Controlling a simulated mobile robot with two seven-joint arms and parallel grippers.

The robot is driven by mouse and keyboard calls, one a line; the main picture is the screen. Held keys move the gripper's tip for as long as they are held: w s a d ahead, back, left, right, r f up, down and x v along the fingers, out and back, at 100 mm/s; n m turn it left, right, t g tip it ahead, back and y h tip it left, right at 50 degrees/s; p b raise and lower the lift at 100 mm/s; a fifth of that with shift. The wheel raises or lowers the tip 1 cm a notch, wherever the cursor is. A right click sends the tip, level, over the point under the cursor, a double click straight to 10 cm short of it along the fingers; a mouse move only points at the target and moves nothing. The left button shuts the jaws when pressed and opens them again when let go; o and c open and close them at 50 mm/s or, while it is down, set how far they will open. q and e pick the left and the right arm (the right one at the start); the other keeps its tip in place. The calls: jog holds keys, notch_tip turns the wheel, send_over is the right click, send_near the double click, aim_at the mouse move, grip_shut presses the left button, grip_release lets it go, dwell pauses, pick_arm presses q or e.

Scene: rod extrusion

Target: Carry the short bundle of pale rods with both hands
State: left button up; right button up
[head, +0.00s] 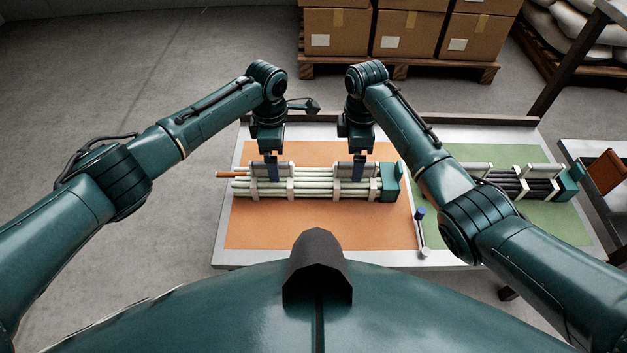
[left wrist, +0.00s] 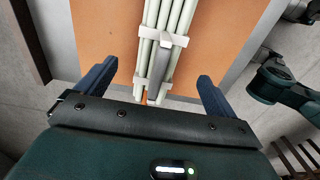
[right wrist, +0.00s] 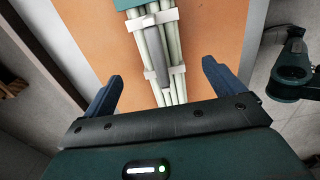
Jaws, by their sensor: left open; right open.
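The short bundle of pale rods (head: 315,184) lies across the orange mat, with white bands around it and a teal block (head: 389,184) at its right end. Two grey bars sit on top of it. One brownish-orange rod end (head: 228,174) sticks out at the left. My left gripper (head: 271,172) is open over the left part of the bundle. In the left wrist view its fingers (left wrist: 152,85) stand apart on either side of the bundle's line. My right gripper (head: 358,172) is open over the right part, its fingers (right wrist: 160,84) likewise apart. Neither grips the bundle.
A dark rod bundle (head: 525,183) lies on a green mat (head: 550,221) to the right, partly behind my right arm. A small blue-topped tool (head: 421,232) lies at the orange mat's (head: 330,232) right edge. Cardboard boxes (head: 410,33) stand on a pallet behind the table.

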aim_at(259, 185)
pick_arm(q)
notch_tip(259, 185, down, 9)
jog(key=shift+r, duration=0.2)
pick_arm(e)
notch_tip(259, 185, down, 8)
jog(key=shift+f, duration=0.25)
pick_arm(q)
jog(key=shift+c, duration=0.5)
pick_arm(e)
jog(key=shift+c, duration=0.5)
pick_arm(q)
jog(key=c, duration=1.6)
pick_arm(e)
jog(key=c, duration=1.6)
pick_arm(q)
jog(key=shift+r, duration=0.1)
jog(key=shift+c, duration=0.2)
pick_arm(e)
jog(key=shift+c, duration=0.2)
